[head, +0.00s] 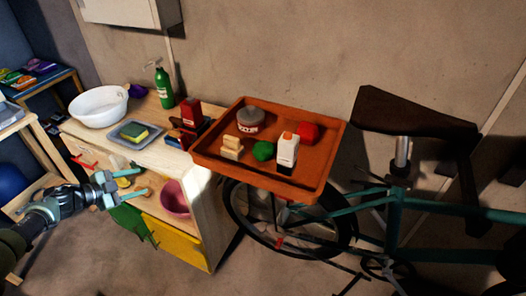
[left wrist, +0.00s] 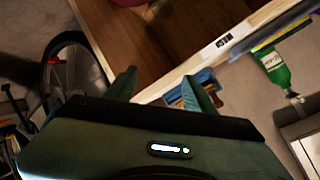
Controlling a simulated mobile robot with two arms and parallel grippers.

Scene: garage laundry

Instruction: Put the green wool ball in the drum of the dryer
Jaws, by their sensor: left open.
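The green wool ball (head: 264,151) appears as a small round green thing in the orange tray (head: 318,188), between a beige block and a white bottle. My left gripper (head: 130,189) is open and empty, in front of the cabinet and well to the left of the tray. Its two fingers also show apart in the left wrist view (left wrist: 160,86), with nothing between them. No dryer or drum can be made out in either view. My right gripper is not in view.
The tray also holds a grey-lidded tin (head: 250,121), a beige block (head: 232,148), a red item (head: 308,132) and a white bottle (head: 287,152). The cabinet top carries a white basin (head: 98,106) and green bottle (head: 164,88). A bicycle (head: 440,256) stands right.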

